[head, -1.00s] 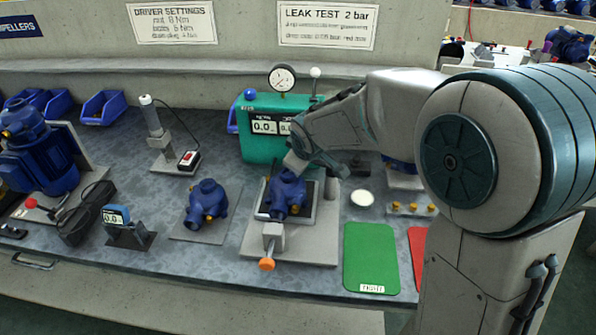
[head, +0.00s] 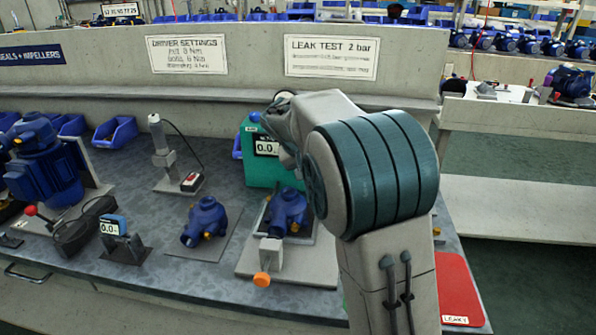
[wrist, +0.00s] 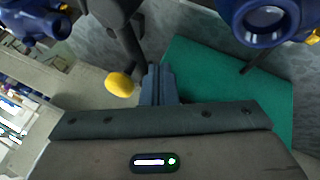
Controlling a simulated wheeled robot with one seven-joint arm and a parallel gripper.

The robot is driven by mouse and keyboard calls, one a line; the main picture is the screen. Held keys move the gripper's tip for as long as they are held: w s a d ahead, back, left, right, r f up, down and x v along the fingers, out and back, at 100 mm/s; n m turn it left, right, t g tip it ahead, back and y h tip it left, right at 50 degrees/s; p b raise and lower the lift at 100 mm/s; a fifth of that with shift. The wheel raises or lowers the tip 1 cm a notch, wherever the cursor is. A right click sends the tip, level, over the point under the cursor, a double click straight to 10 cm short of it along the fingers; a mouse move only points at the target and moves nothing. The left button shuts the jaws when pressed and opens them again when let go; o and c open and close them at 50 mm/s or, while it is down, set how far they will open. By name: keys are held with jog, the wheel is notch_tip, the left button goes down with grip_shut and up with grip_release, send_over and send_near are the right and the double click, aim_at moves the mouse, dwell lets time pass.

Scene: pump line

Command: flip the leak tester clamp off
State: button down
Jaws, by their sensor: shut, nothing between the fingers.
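The green leak tester (head: 258,172) stands at the back of the bench, with a small display on its front, partly hidden by my arm. In front of it a blue pump (head: 290,208) sits on a pale fixture. The clamp (head: 270,250) is a grey block with an orange-tipped handle (head: 262,280) pointing to the front edge. In the wrist view my gripper (wrist: 158,72) is shut and empty. A dark rod with a yellow knob (wrist: 120,84) lies just left of the fingers, apparently apart from them; I cannot tell what it belongs to. My arm hides the fingers in the head view.
Another blue pump (head: 205,218) sits on a grey plate left of the fixture. A red mat (head: 458,285) lies at right. In the wrist view, a green surface (wrist: 220,85) lies beyond the fingers.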

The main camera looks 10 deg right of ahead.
jog(key=shift+w+d, duration=0.2)
jog(key=shift+d, duration=0.05)
dwell(0.6)
jog(key=s+a+r+p, duration=0.2)
jog(key=s+a+r, duration=0.1)
jog(key=a+r, duration=0.5)
jog(key=shift+s+a+r, duration=0.2)
jog(key=shift+s, duration=0.2)
